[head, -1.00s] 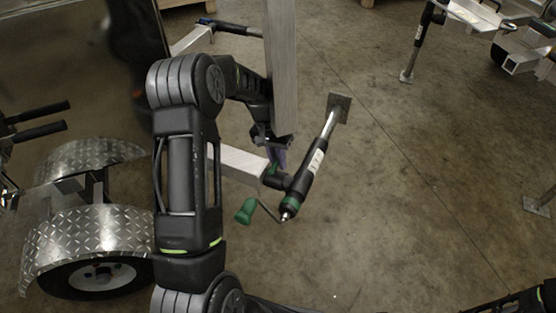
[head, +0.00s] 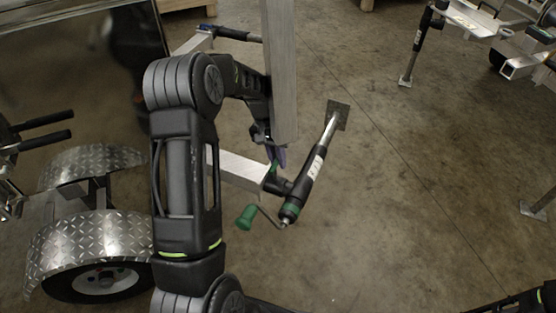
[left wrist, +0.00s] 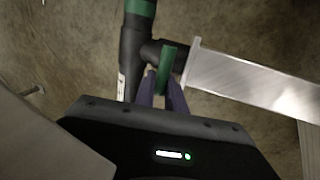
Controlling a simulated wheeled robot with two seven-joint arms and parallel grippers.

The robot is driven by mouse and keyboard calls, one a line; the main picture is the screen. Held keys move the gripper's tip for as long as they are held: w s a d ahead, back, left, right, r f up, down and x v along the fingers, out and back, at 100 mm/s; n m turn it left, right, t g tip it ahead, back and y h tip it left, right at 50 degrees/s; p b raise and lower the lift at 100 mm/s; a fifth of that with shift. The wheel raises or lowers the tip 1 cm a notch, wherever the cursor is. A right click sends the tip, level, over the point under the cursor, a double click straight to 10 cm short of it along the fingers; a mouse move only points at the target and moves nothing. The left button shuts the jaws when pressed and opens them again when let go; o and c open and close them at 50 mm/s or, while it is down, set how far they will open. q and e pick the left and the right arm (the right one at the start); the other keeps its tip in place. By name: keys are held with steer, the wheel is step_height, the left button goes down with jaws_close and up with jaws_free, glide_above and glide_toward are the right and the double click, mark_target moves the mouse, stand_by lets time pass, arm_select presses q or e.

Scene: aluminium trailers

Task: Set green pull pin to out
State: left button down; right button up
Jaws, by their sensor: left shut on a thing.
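The green pull pin (left wrist: 166,68) sits at the joint between the black jack and the square aluminium beam, seen in the left wrist view. My left gripper (left wrist: 161,88) has its purple fingers shut on the pin. In the head view my left gripper (head: 281,156) is at the beam's end, partly hidden behind an upright aluminium post. Only a sliver of the green pin (head: 274,167) shows there. The jack (head: 307,177) lies tilted, with a green crank handle (head: 246,217) at its near end. How far the pin stands out is hard to tell. My right gripper does not show.
The upright post (head: 280,75) stands close beside my left gripper. The beam (head: 240,170) runs left behind my arm. A trailer wheel with a tread-plate fender (head: 90,240) stands at left. Another trailer (head: 480,20) is at upper right.

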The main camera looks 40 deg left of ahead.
arm_select(q)
steer(key=c, duration=1.7)
jaws_free()
steer(key=shift+r, duration=0.15)
steer(key=r, duration=0.2)
steer(key=a+r+p, duration=0.1)
steer(key=r, duration=0.4)
steer(key=shift+s+a+r, duration=0.1)
steer(key=shift+a+r, duration=0.15)
steer(key=shift+r, duration=0.05)
